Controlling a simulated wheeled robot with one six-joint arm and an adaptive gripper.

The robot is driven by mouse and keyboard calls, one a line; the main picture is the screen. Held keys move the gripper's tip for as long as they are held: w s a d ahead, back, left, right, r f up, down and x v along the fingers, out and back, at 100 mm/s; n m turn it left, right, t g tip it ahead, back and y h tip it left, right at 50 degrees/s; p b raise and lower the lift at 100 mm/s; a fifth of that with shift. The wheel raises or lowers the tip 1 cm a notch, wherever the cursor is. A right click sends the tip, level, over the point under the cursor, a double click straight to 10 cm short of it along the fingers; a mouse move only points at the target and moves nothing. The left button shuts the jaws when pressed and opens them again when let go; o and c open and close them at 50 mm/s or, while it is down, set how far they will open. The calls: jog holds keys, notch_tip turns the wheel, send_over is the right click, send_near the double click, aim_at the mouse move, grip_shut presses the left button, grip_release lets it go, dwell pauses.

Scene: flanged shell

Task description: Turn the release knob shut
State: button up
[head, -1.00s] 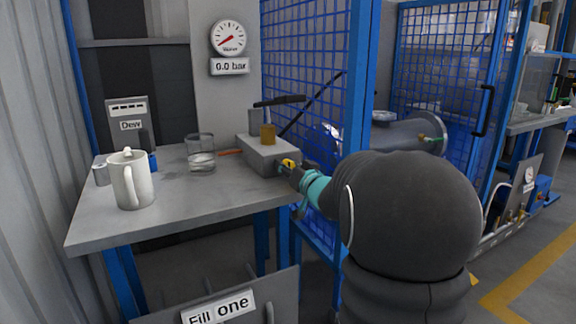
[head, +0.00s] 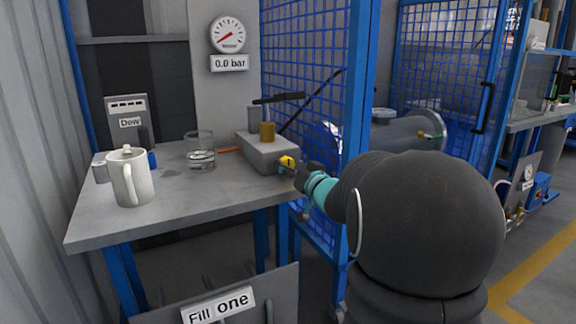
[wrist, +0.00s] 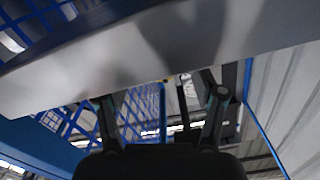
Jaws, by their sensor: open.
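The grey pump block (head: 262,152) sits near the right end of the bench, with a brass cylinder (head: 267,131) and a black lever handle (head: 279,98) on top. The yellow release knob (head: 287,162) shows at the block's right end. My gripper (head: 299,174) is just to the right of the knob, close in front of it; I cannot tell whether they touch. In the wrist view my gripper (wrist: 163,108) shows two dark fingers spread apart with nothing seen between them. The knob is not clearly seen there.
The bench top (head: 190,215) holds a white mug (head: 132,180), a glass (head: 200,150) and a Dew meter (head: 127,120). The gauge (head: 229,36) above reads 0.0 bar. A blue mesh panel (head: 305,75) stands close behind the block. Its post rises beside my arm.

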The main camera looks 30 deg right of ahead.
jog(key=s, duration=0.9)
jog(key=shift+s+d, duration=0.15)
jog(key=shift+s, duration=0.05)
